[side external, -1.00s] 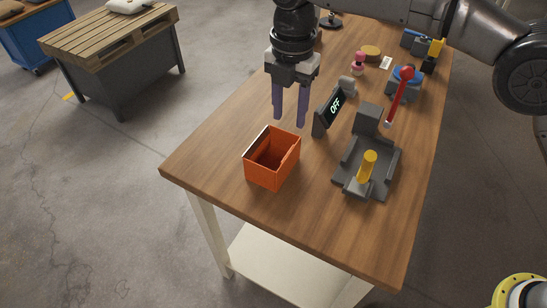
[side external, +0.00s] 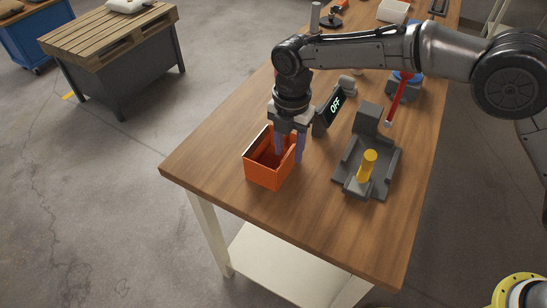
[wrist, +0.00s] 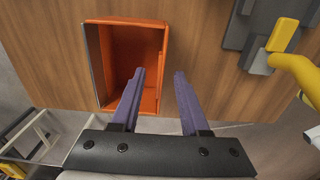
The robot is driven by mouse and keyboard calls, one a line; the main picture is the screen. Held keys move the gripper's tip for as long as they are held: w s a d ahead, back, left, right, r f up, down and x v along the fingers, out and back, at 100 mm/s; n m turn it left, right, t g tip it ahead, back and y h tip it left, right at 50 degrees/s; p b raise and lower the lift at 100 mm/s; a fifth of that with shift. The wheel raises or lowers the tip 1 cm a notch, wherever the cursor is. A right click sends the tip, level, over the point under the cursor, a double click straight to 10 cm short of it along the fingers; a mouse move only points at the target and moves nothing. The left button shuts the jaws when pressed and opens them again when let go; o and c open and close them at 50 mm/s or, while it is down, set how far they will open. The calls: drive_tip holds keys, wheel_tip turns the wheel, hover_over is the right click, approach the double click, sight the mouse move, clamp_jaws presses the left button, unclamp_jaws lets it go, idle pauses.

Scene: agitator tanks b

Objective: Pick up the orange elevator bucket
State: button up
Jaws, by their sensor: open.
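The orange elevator bucket (side external: 262,174) stands upright and open at the top near the table's front left corner. It also shows in the wrist view (wrist: 122,50), left of centre. My gripper (side external: 288,157) is open, low at the bucket's right wall. In the wrist view my gripper (wrist: 161,73) has its left purple finger over the bucket's inside and its right finger outside over the wood, with the right wall between them. Whether a finger touches the wall cannot be told.
A dark grey fixture with a yellow post (side external: 367,165) stands to the right of the bucket. A display reading OFF (side external: 336,104) and a red lever (side external: 398,100) stand behind. The wooden table (side external: 215,155) is clear left of the bucket, near its edge.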

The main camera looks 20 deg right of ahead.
drive_tip(key=shift+c, duration=0.3)
clamp_jaws()
drive_tip(key=shift+r, duration=0.1)
idle(1.0)
